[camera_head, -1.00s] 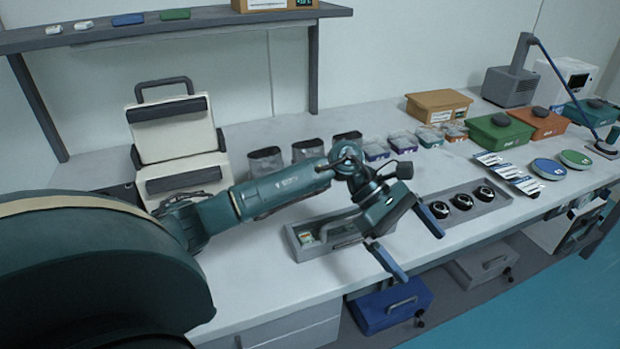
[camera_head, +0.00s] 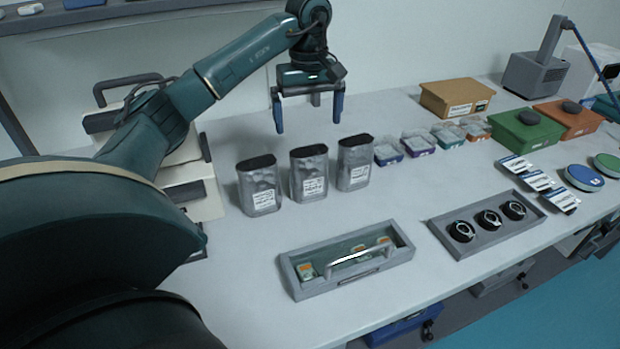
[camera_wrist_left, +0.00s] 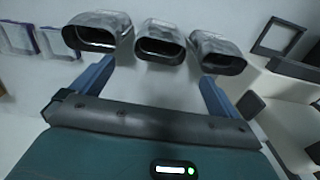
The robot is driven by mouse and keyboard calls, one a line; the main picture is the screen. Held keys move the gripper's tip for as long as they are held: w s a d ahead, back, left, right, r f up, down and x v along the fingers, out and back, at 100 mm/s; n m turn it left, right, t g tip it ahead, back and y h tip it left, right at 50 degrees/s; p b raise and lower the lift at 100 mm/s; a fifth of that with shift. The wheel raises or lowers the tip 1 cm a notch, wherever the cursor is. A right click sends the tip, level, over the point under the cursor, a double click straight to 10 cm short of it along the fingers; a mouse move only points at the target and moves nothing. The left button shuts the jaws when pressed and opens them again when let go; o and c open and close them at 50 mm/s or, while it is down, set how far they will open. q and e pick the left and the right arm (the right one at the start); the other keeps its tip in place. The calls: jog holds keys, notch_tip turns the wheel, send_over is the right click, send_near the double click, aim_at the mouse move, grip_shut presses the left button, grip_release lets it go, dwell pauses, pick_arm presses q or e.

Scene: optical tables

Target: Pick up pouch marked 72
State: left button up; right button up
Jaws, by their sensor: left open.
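Three silver pouches with dark tops and white labels stand upright in a row on the table: the left pouch (camera_head: 259,186), the middle pouch (camera_head: 309,174) and the right pouch (camera_head: 354,163). The label print is too small to tell which one is marked 72. My left gripper (camera_head: 309,124) is open and empty, fingers pointing down, above and apart from the pouches. The left wrist view shows the three pouch tops (camera_wrist_left: 97,32) beyond my spread fingers (camera_wrist_left: 157,72), the middle pouch (camera_wrist_left: 160,42) lying between them. My right gripper is not in view.
A lidded grey tray (camera_head: 345,262) with a handle stands in front of the pouches. Small bags in coloured trays (camera_head: 420,143) stand to the right, near a cardboard box (camera_head: 455,97). A beige case (camera_head: 190,190) is on the left. A grey holder (camera_head: 487,226) carries three black rings.

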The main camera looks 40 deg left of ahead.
aim_at(310, 166)
pick_arm(q)
jog(key=f, duration=0.4)
jog(key=f+p, duration=0.1)
jog(key=f, duration=0.7)
jog(key=shift+s+d+f, duration=0.2)
jog(key=shift+d+f, duration=0.05)
jog(key=shift+d, duration=0.05)
jog(key=c, duration=1.5)
